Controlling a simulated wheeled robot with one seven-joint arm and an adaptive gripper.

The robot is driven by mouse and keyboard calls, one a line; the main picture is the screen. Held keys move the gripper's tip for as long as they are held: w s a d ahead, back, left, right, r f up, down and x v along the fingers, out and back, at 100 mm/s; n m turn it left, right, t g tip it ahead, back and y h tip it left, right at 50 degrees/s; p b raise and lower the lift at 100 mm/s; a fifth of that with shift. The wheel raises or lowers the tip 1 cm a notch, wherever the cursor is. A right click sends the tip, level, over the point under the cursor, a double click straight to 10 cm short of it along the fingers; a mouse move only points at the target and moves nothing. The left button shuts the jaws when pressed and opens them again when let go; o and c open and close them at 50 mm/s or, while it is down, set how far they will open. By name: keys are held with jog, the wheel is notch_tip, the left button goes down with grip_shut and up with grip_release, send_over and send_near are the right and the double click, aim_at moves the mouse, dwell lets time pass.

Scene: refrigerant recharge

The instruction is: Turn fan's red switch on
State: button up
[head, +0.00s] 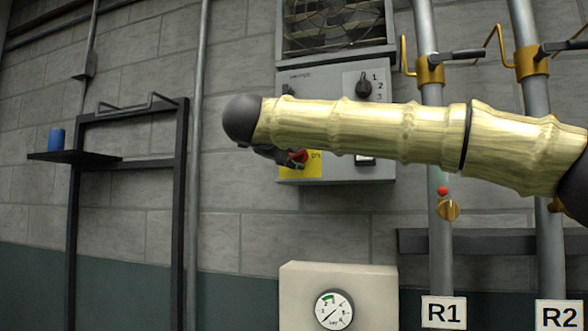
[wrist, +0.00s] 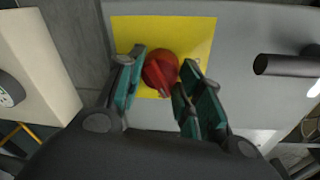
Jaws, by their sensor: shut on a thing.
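The fan's red switch (wrist: 160,71) is a round red knob on a yellow plate (wrist: 198,37), low on the grey control box (head: 340,168). In the wrist view the two teal-padded fingers of my gripper (wrist: 158,88) stand on either side of the knob, shut on it. The yellow plate (head: 312,166) is partly covered, and my arm crosses in front of the box. The fan grille (head: 333,22) is above the box.
A black selector knob (head: 364,87) with numbers is on the box's upper right. Pipes R1 (head: 441,250) and R2 (head: 546,270) with valves stand to the right. A gauge box (head: 340,290) is below. A black rack holds a blue cylinder (head: 57,139) at left.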

jog(key=m+b, duration=0.4)
jog(key=b, duration=0.1)
jog(key=shift+f+m+y, duration=0.15)
jog(key=shift+m+y, duration=0.25)
dwell(0.3)
jog(key=o, duration=1)
jog(key=shift+d, duration=0.1)
jog(key=shift+o, duration=0.2)
jog(key=v, duration=1.2)
